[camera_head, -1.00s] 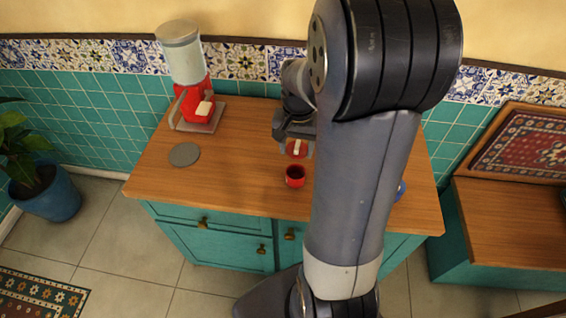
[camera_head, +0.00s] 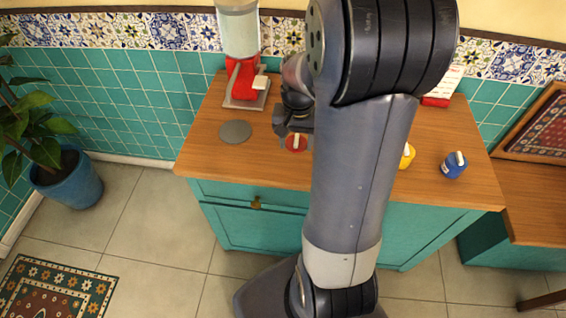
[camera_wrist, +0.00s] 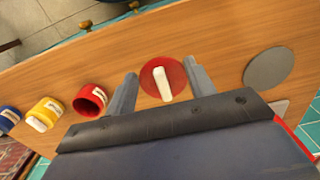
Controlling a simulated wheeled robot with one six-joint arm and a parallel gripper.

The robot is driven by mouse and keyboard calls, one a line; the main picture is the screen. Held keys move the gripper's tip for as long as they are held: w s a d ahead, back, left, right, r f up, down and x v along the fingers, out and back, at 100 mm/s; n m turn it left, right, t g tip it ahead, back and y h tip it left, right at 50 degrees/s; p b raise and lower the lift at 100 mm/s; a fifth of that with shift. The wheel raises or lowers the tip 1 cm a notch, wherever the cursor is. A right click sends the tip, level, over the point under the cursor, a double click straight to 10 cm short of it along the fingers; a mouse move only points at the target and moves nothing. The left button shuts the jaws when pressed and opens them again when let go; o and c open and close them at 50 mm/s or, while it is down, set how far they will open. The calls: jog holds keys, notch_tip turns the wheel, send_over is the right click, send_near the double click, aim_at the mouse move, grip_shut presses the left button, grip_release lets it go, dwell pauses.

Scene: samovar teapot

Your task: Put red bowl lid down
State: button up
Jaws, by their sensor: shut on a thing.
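The red lid (camera_head: 297,143) with a white bar handle is between the fingers of my gripper (camera_wrist: 158,72), which is shut on it. In the wrist view the lid (camera_wrist: 149,86) appears as a round red disc over the wooden counter. I cannot tell whether it touches the counter. The red bowl (camera_wrist: 91,99) is open, with a dark inside, to the left of my gripper in the wrist view. In the head view my arm hides the bowl. A flat grey disc (camera_head: 235,131) lies on the counter, left of the lid; the wrist view shows it right of my gripper (camera_wrist: 269,67).
A yellow pot (camera_head: 407,156) and a blue pot (camera_head: 454,165) with white handles stand at the counter's right. A red dispenser (camera_head: 242,75) stands at the back left. A red and white item (camera_head: 441,88) is at the back right. A plant (camera_head: 66,178) is on the floor.

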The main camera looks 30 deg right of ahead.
aim_at(297, 143)
notch_tip(297, 143, down, 3)
jog(key=shift+d+f, duration=0.1)
jog(key=shift+d, duration=0.05)
jog(key=shift+f, duration=2.2)
jog(key=shift+f, duration=0.15)
jog(key=o, duration=1)
jog(key=shift+c, duration=0.2)
notch_tip(297, 143, up, 12)
jog(key=shift+r, duration=0.15)
